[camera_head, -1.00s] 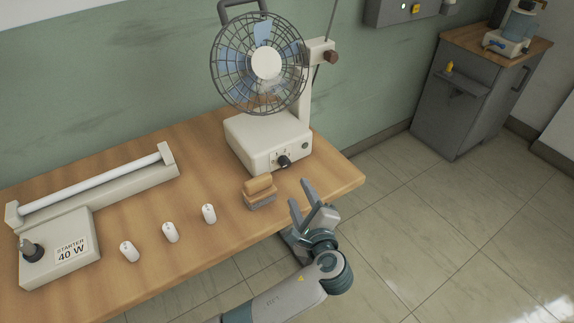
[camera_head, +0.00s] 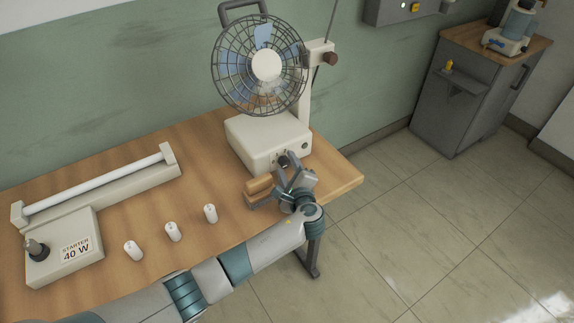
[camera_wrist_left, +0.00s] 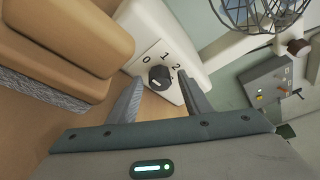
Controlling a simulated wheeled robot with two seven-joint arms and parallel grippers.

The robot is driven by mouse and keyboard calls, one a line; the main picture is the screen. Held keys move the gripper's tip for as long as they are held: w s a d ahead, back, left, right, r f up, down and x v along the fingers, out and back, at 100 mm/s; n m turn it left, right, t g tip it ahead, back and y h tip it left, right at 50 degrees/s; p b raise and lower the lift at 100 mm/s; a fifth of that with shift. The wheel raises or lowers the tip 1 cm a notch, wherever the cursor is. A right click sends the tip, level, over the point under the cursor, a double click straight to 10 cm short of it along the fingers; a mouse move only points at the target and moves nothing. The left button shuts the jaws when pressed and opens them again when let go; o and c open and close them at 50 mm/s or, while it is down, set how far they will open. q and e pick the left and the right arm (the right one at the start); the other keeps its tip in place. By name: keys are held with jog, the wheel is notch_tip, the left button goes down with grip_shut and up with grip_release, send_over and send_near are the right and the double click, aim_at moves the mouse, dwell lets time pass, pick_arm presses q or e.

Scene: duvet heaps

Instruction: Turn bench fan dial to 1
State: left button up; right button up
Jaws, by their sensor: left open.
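The bench fan (camera_head: 262,148) stands on the wooden table, with a round caged head above a cream base. Its black dial (camera_head: 284,161) is on the base's front face. In the left wrist view the dial (camera_wrist_left: 159,76) sits below the marks 0, 1 and 2; exactly where its pointer aims is too small to tell. My left gripper (camera_head: 289,170) is open in front of the base. In the left wrist view its two fingers (camera_wrist_left: 158,92) are on either side of the dial, which shows between the tips; contact cannot be told. My right gripper is not in view.
A wood and grey block (camera_head: 262,190) lies close left of my left gripper. Several white starters (camera_head: 172,232) and a tube lamp fixture (camera_head: 98,188) labelled 40 W lie further left on the table (camera_head: 205,150). A grey cabinet (camera_head: 463,100) stands at the back right.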

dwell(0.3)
pick_arm(q)
jog(key=c, duration=1.1)
jog(key=shift+o, duration=0.2)
